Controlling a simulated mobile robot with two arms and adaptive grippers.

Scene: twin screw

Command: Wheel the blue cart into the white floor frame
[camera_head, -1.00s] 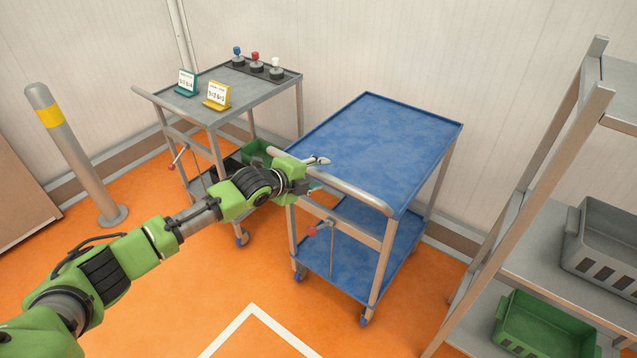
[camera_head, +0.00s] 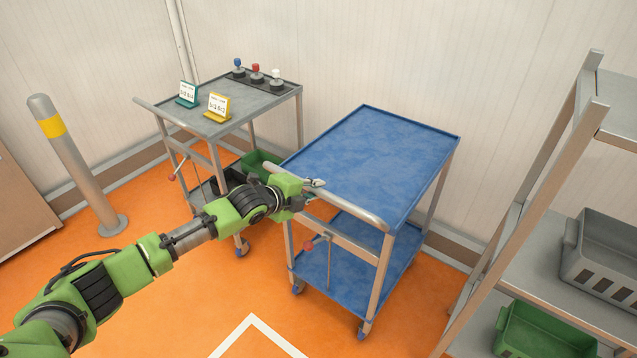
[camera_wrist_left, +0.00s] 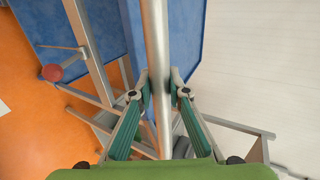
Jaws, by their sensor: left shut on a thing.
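The blue cart (camera_head: 375,160) stands in the middle of the head view, with a blue top tray, a blue lower shelf and a silver push handle (camera_head: 345,204) on its near side. My left gripper (camera_head: 318,184) is shut on the handle near its left end. In the left wrist view both fingers (camera_wrist_left: 158,85) close around the silver bar (camera_wrist_left: 154,40). A red-knobbed lever (camera_head: 310,245) sits below the handle. The white floor frame (camera_head: 252,322) shows only as a corner at the bottom edge, in front of the cart. My right gripper is out of view.
A grey cart (camera_head: 235,108) with stamps and two small signs stands to the left. A yellow-banded post (camera_head: 75,165) is further left. A metal shelf rack (camera_head: 530,225) with grey and green bins is close on the right. Orange floor is clear in front of the cart.

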